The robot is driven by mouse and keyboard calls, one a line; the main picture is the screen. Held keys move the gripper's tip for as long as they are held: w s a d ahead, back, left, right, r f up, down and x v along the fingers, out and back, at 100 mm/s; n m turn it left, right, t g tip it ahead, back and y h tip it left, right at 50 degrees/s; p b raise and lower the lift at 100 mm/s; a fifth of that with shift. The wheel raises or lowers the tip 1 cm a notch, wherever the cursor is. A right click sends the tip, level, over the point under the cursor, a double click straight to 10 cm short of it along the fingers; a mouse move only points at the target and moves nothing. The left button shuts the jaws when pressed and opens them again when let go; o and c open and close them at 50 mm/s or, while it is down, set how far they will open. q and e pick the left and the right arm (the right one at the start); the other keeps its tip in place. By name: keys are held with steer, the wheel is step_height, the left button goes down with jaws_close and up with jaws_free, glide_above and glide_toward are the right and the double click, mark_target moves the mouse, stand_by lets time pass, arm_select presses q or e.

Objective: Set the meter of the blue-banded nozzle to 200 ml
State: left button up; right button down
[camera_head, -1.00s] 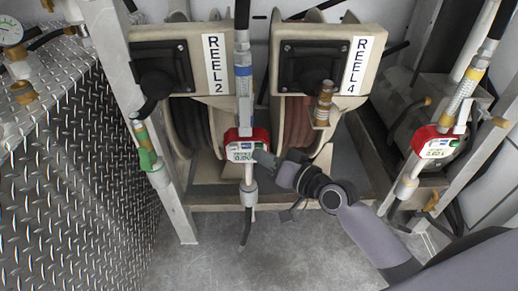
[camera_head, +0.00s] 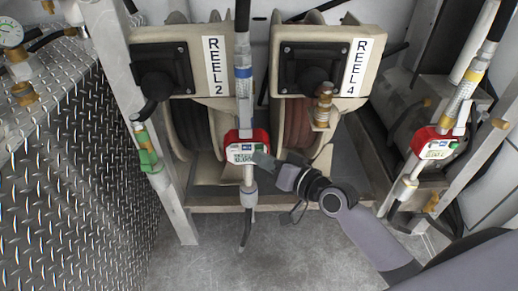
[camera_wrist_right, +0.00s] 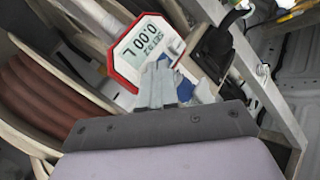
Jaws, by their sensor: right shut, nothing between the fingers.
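The blue-banded nozzle (camera_head: 244,88) hangs upright between the two reels, with a blue band near its top. Its red-framed meter (camera_head: 246,147) has a small display, too small to read in the head view. In the right wrist view the meter (camera_wrist_right: 146,48) fills the upper middle, and its display reads 0.00 L. My right gripper (camera_head: 264,160) is shut and empty, its fingertips at the lower right of the meter. In the right wrist view the fingers (camera_wrist_right: 160,80) overlap the meter's lower edge and hide part of its buttons; contact cannot be told. My left gripper is not in view.
A second red meter (camera_head: 435,147) on a yellow-banded nozzle stands at the right. Reel 2 (camera_head: 195,135) and Reel 4 (camera_head: 292,125) are behind the nozzle. A diamond-plate box (camera_head: 70,180) stands at the left, and a green fitting (camera_head: 147,150) hangs on a post.

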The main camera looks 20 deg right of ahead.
steer(key=shift+s+a, duration=0.15)
steer(key=shift+s, duration=0.5)
steer(key=shift+s+p, duration=0.1)
steer(key=shift+p, duration=0.25)
steer(key=s+p, duration=0.1)
steer(key=s, duration=0.1)
steer(key=s+a+p, duration=0.1)
steer(key=s, duration=0.1)
steer(key=shift+s+a, duration=0.15)
steer(key=shift+s, duration=0.15)
